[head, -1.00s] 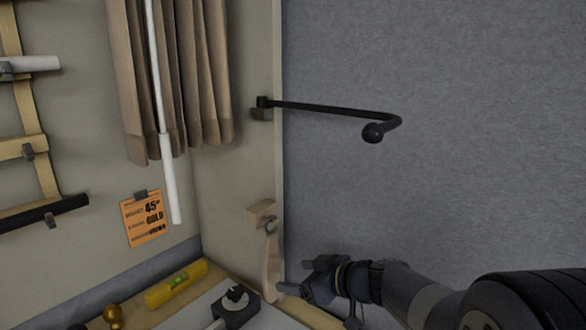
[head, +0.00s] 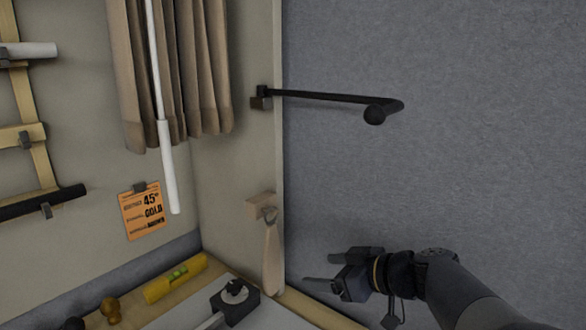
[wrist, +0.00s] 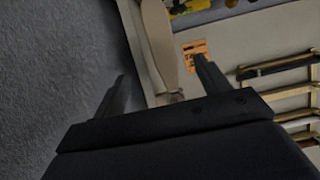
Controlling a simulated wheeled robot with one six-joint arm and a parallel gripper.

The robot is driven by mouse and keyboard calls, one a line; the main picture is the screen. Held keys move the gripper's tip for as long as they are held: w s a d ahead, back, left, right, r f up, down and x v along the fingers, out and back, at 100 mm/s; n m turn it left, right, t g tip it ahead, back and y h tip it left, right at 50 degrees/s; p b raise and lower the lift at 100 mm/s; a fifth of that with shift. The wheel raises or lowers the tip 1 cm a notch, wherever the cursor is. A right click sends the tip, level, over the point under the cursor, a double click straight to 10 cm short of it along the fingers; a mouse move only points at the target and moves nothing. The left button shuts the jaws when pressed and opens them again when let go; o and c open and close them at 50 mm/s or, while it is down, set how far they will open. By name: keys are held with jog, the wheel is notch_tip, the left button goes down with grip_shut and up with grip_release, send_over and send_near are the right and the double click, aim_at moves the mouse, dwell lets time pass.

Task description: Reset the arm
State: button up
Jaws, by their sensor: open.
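My gripper (head: 318,288) is at the lower right of centre in the head view, pointing left, open and empty. A wooden paddle-shaped piece (head: 271,262) hangs from a small wooden block (head: 262,205) on the panel edge, left of my gripper, with a gap between them. In the wrist view my fingers (wrist: 165,90) are spread apart. The wooden piece (wrist: 158,38) shows beyond and between them; nothing is held.
A black rod (head: 330,97) with a ball end juts from the panel above my gripper. A curtain (head: 190,70) with a white wand (head: 168,165), an orange card (head: 143,212), a yellow level (head: 175,279) and a black-and-white tool (head: 236,298) are left. The grey right side looks clear.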

jog(key=r+p+x, duration=0.1)
jog(key=p+x, duration=0.2)
jog(key=x, duration=0.4)
jog(key=s+d+r+b, duration=0.1)
jog(key=s+d+b, duration=0.1)
jog(key=s+d, duration=0.4)
jog(key=shift+d, duration=0.7)
dwell(0.4)
